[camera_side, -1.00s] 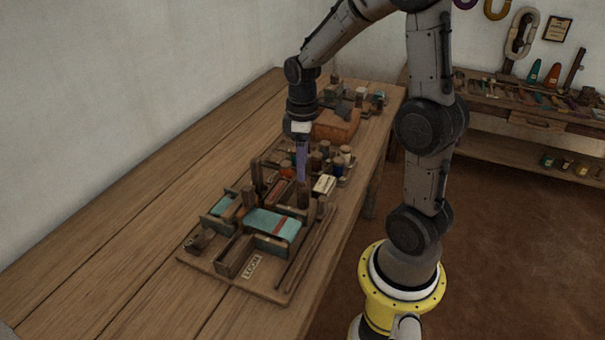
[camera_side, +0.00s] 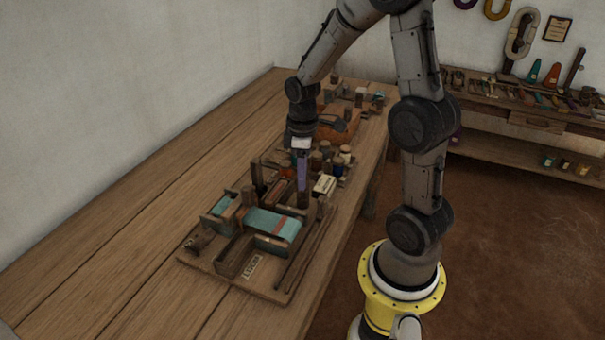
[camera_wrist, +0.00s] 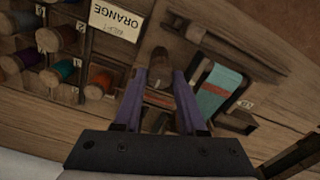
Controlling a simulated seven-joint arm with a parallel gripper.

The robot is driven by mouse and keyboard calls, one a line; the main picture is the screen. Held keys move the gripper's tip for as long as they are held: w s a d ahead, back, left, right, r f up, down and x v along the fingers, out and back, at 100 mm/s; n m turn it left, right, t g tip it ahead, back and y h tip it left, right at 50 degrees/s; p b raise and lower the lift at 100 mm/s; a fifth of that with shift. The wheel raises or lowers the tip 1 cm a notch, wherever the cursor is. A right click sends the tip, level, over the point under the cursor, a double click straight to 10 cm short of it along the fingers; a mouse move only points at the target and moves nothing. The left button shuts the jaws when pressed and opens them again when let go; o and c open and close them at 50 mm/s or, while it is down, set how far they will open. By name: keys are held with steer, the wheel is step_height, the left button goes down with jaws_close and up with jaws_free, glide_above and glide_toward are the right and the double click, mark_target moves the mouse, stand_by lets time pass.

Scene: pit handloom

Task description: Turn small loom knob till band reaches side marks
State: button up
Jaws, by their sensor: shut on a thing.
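The small loom (camera_side: 236,283) sits on the bench, with a teal band (camera_side: 262,225) across it that carries a red stripe. The band also shows in the wrist view (camera_wrist: 212,101), right of my fingers. My gripper (camera_side: 304,190) points down at the loom's far right corner. In the wrist view its purple fingers (camera_wrist: 160,78) are shut on a brown round knob (camera_wrist: 159,60). The knob's lower part is hidden by the fingers. The side marks are too small to tell.
Behind the loom stands a rack of coloured spools (camera_side: 318,160), with a white ORANGE label (camera_wrist: 117,19) beside it. An orange-brown box (camera_side: 338,124) stands farther back. The bench (camera_side: 130,235) is bare at the left.

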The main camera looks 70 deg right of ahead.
jaws_close()
steer(key=m, duration=0.3)
steer(key=shift+m, duration=0.4)
steer(key=shift+r+m, duration=0.1)
steer(key=shift+m, duration=1.7)
steer(key=o, duration=1)
jaws_free()
steer(key=shift+o, duration=0.2)
